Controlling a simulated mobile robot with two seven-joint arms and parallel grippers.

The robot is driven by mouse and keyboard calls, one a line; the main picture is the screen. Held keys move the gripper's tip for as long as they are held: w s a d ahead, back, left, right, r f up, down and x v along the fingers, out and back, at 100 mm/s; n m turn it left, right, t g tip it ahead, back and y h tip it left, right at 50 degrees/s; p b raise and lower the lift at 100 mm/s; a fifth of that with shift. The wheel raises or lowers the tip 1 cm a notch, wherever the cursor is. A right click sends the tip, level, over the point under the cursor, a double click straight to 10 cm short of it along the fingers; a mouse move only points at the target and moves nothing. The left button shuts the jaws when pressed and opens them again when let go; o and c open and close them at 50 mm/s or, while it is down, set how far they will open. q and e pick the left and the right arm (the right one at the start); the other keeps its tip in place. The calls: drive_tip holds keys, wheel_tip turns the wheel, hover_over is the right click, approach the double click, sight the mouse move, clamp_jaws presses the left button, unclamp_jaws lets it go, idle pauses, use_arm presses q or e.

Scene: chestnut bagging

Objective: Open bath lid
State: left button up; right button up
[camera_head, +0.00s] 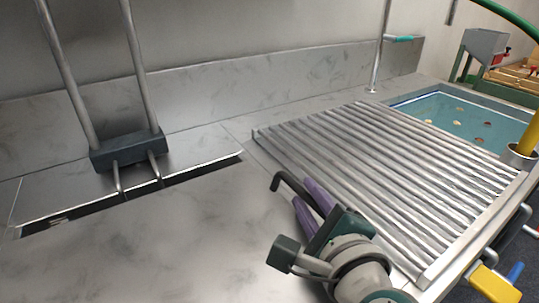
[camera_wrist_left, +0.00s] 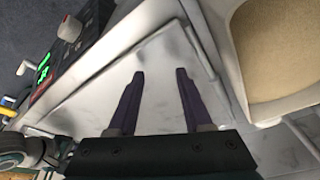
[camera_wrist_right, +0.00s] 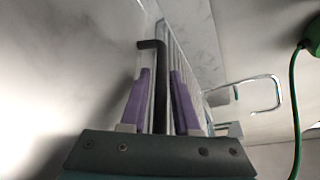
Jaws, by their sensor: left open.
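A ribbed metal panel (camera_head: 385,165), which looks like the bath lid, lies flat on the steel counter. Beside its far right end is a blue bath (camera_head: 419,101) with several chestnuts in it. A black bent bar (camera_head: 290,180) stands near the panel's left edge; whether it joins the panel is hidden. My right gripper (camera_head: 312,197) has its purple fingers on either side of this bar, which also shows in the right wrist view (camera_wrist_right: 160,85). Whether they press on it is unclear. My left gripper (camera_wrist_left: 160,75) is open and empty above a pale panel.
A dark block (camera_head: 125,150) on two upright rods stands at a slot in the counter on the left. A yellow post (camera_head: 526,135) rises at the right edge. The counter's front left (camera_head: 150,245) is clear.

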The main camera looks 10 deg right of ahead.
drive_tip(key=shift+w, duration=0.15)
clamp_jaws()
idle(1.4)
